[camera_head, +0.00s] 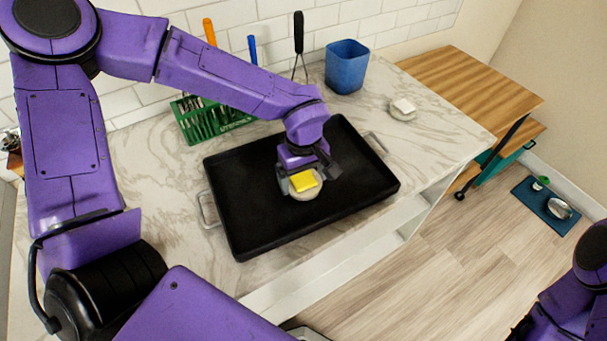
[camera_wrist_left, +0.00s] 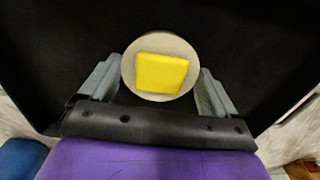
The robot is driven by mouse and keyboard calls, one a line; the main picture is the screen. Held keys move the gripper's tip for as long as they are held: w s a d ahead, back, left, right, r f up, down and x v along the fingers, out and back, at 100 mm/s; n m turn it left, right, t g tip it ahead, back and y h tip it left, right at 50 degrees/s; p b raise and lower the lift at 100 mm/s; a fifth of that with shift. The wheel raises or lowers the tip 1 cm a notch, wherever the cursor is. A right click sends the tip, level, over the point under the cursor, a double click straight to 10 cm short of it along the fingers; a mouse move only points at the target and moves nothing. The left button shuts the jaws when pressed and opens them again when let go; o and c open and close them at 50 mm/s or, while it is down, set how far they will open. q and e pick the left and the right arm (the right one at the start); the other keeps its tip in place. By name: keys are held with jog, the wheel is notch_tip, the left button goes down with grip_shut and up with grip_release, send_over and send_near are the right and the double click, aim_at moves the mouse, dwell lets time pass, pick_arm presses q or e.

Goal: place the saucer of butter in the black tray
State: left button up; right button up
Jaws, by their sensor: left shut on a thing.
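The saucer (camera_head: 308,195) is pale and round, with a yellow block of butter (camera_head: 303,180) on it. My left gripper (camera_head: 306,182) is shut on the saucer, with one finger at each side. In the left wrist view the saucer (camera_wrist_left: 128,80) and butter (camera_wrist_left: 161,73) show between the two fingers. The black tray (camera_head: 250,215) lies on the marble counter, and the saucer is over its inside. I cannot tell whether the saucer touches the tray floor. My right gripper is not in view; only part of my right arm shows at the lower right.
A green utensil rack (camera_head: 205,122) and a blue cup (camera_head: 347,66) stand behind the tray. Another small saucer with a white block (camera_head: 403,108) sits on the counter at the right. The tray has metal handles at both ends. Bare counter lies between tray and cup.

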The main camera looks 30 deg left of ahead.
aim_at(304, 180)
pick_arm(q)
jog(key=o, duration=1.1)
notch_tip(304, 180, up, 12)
jog(key=shift+r, duration=0.15)
